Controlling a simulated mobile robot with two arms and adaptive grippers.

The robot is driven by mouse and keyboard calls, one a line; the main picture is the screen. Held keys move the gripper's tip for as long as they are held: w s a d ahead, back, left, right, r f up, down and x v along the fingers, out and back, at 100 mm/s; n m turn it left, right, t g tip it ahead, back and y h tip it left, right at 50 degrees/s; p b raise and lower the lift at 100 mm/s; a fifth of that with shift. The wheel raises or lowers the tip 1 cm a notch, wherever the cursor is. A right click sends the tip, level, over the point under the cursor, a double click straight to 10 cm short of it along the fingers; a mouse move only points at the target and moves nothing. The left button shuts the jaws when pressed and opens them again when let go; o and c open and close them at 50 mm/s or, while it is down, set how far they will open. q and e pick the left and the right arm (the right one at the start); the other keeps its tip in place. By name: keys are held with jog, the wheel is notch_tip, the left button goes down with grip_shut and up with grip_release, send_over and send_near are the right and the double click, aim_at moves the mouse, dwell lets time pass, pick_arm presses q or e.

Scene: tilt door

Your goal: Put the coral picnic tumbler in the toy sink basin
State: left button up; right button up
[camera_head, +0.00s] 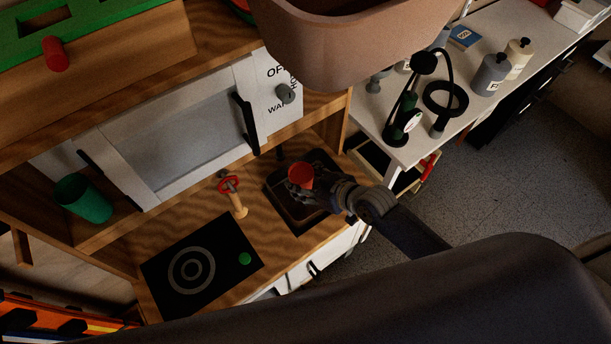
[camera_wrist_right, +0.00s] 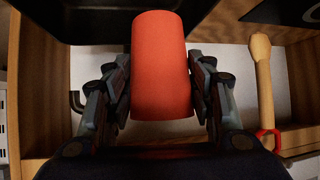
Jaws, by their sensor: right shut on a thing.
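The coral tumbler (camera_head: 301,175) is held by my right gripper (camera_head: 302,187), over the dark toy sink basin (camera_head: 283,204) in the wooden counter. In the right wrist view the coral tumbler (camera_wrist_right: 161,65) sits between both fingers of my right gripper (camera_wrist_right: 160,95), which are shut on its sides. The height of the tumbler above the basin floor is hard to tell. In the wrist view a dark surface, seemingly the basin (camera_wrist_right: 95,20), shows beyond the tumbler. My left gripper is not in view.
A black hob (camera_head: 195,265) lies nearer on the counter. A green cup (camera_head: 82,199) is on the left shelf. The toy oven door (camera_head: 180,130) is above the counter. A white table (camera_head: 390,110) stands to the right.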

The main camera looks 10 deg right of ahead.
jog(key=shift+r, duration=0.1)
notch_tip(320, 180, down, 6)
jog(key=b, duration=0.3)
jog(key=shift+r, duration=0.25)
jog(key=shift+f+b, duration=0.9)
jog(key=shift+f, duration=0.4)
jog(key=shift+f, duration=0.35)
jog(key=o, duration=1.2)
jog(key=shift+c, duration=0.2)
jog(key=shift+r, duration=0.15)
